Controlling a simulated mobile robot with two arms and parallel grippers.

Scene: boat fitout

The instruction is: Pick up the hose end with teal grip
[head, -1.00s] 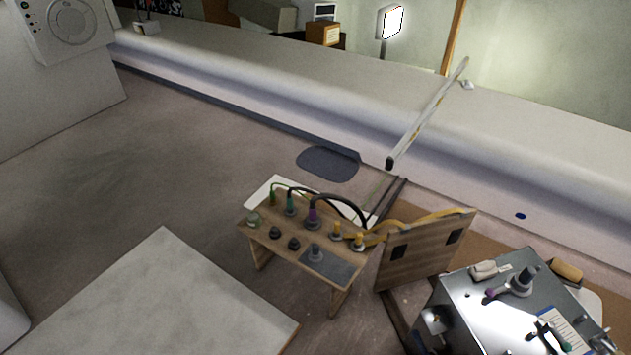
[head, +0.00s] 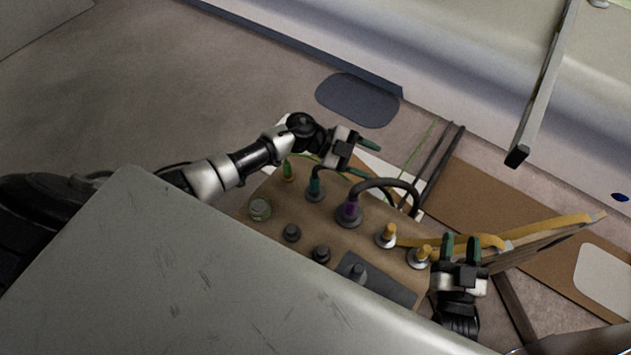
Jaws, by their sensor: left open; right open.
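The hose end with teal grip (head: 315,187) stands upright in a fitting on the wooden bench (head: 268,238), and a dark hose arches from its top toward the right. My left gripper (head: 366,158) is open and empty above the bench's back edge, up and to the right of the teal grip and apart from it. My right gripper (head: 460,247) is open at the bench's right end, beside a yellow fitting and near the yellow hose; it holds nothing that I can see.
A green-grip hose end (head: 288,171) stands just left of the teal one, and a purple-grip one (head: 349,209) to its right. Yellow fittings (head: 386,235), dark knobs (head: 291,232) and a glass jar (head: 260,208) share the bench. A pale panel (head: 190,280) fills the foreground.

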